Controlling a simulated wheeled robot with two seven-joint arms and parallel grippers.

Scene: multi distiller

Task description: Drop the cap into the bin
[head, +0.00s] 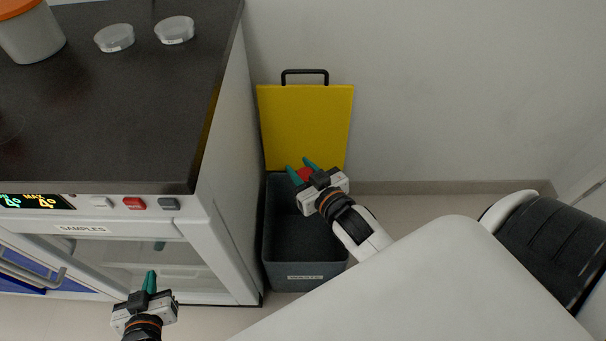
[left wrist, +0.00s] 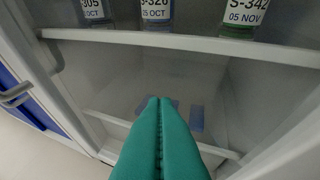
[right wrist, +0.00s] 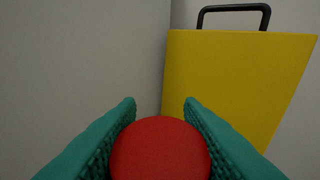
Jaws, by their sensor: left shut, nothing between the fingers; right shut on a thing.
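A red cap (right wrist: 160,150) sits between the teal fingers of my right gripper (right wrist: 160,115). In the head view the right gripper (head: 304,168) is shut on the cap (head: 305,174), over the back part of the grey bin's opening. The bin (head: 305,284) stands on the floor beside the counter, its yellow lid (head: 305,125) raised against the wall. My left gripper (head: 150,282) is shut and empty in front of the samples cabinet; its closed fingers also show in the left wrist view (left wrist: 160,105).
The dark counter (head: 120,110) holds two clear dishes (head: 114,38) (head: 175,30) and an orange-topped container (head: 30,30). Below it, the cabinet has a shelf (left wrist: 180,43) with several labelled bottles (left wrist: 157,12). A wall rises behind the bin.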

